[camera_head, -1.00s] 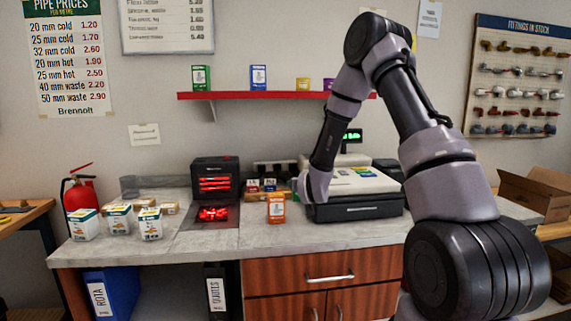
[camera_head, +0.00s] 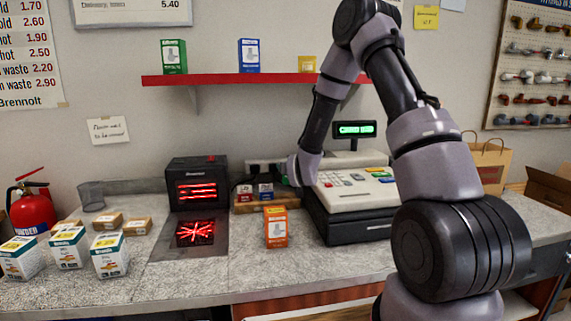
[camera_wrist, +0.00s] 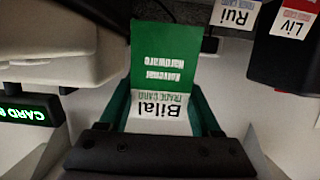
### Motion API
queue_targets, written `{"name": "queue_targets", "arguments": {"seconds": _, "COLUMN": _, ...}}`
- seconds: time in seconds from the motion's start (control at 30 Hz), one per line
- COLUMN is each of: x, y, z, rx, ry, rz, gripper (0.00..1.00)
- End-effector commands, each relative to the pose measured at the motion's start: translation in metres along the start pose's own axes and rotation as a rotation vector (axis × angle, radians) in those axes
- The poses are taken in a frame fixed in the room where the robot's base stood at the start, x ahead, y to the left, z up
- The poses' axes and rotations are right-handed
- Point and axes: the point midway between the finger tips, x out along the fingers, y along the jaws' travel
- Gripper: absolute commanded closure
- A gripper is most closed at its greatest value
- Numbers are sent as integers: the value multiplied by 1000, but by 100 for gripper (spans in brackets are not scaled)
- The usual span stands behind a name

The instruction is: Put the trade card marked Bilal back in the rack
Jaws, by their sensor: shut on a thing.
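The green and white trade card marked Bilal (camera_wrist: 160,75) shows in the wrist view, its lettering upside down. My gripper (camera_wrist: 162,100) is shut on it, with a finger on each side. In the head view my arm's end is by the left side of the till, and the gripper and held card cannot be made out there. The wooden card rack (camera_head: 262,207) stands at the back of the counter, left of the till, with red and blue cards in it. The cards marked Rui (camera_wrist: 236,12) and Liv (camera_wrist: 292,22) show at the wrist view's top right, apart from the Bilal card.
The till (camera_head: 355,195) stands right of the rack. An orange box (camera_head: 276,227) stands in front of the rack. A black scanner with red lights (camera_head: 197,188) is to the left. A red shelf (camera_head: 240,80) runs above.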

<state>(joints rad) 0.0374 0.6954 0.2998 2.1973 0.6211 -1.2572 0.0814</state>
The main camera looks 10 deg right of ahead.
Motion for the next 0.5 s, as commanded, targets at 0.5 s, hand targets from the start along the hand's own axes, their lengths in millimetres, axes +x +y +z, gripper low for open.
{"name": "queue_targets", "arguments": {"seconds": 0.5, "x": 19, "y": 0, "z": 10, "rx": 1, "ry": -1, "rz": 0, "gripper": 86}}
